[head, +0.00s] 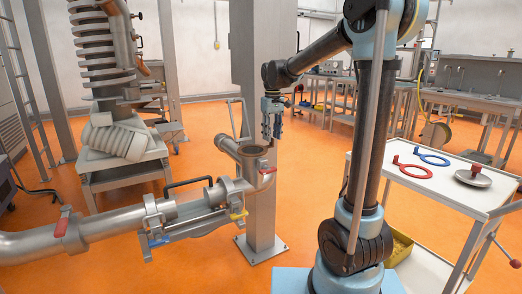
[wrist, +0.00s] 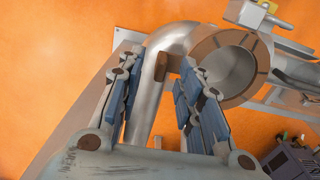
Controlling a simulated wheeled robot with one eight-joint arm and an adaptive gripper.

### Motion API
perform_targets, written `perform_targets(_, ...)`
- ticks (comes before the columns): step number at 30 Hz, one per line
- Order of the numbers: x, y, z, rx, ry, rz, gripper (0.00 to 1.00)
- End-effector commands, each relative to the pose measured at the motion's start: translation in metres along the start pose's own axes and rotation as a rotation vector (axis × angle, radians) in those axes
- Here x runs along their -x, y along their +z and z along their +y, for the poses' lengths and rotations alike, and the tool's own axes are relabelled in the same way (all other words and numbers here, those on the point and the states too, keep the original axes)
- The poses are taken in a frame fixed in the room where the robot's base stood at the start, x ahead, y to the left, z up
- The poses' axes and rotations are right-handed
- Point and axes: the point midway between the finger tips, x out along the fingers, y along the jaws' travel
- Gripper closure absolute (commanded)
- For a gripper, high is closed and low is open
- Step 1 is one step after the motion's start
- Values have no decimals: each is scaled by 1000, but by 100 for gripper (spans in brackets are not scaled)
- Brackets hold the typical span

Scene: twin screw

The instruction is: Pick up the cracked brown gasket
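The brown gasket (wrist: 205,50) is a flat ring around the mouth of a steel pipe in the wrist view, with dark lines across it. A brown block-like tab (wrist: 171,67) sticks out from its left side, between my fingertips in the picture. My gripper (wrist: 160,62) is open, pointing down with nothing held. In the head view my gripper (head: 272,136) is just above and right of the pipe mouth. I cannot tell whether the fingers touch the tab.
A steel pipe (head: 100,222) with clamps and coloured levers runs left from the upright mouth. A grey column (head: 262,70) stands close behind my gripper.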

Motion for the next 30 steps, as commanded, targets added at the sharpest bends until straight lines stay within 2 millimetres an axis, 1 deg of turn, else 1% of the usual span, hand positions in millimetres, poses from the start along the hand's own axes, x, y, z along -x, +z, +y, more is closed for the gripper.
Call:
perform_targets(1, -7, -1, 1, 0, 0, 0, 67)
perform_targets(3, -16, -1, 0, 0, 0, 0, 67)
perform_targets(6, -24, 0, 0, 0, 0, 0, 67)
perform_targets(15, -27, 0, 0, 0, 0, 0, 67)
perform_targets(17, -27, 0, 0, 0, 0, 0, 80)
perform_targets(18, -27, 0, 0, 0, 0, 0, 90)
perform_targets(19, -27, 0, 0, 0, 0, 0, 96)
perform_targets(20, -27, 0, 0, 0, 0, 0, 100)
perform_targets(30, -26, 0, 0, 0, 0, 0, 100)
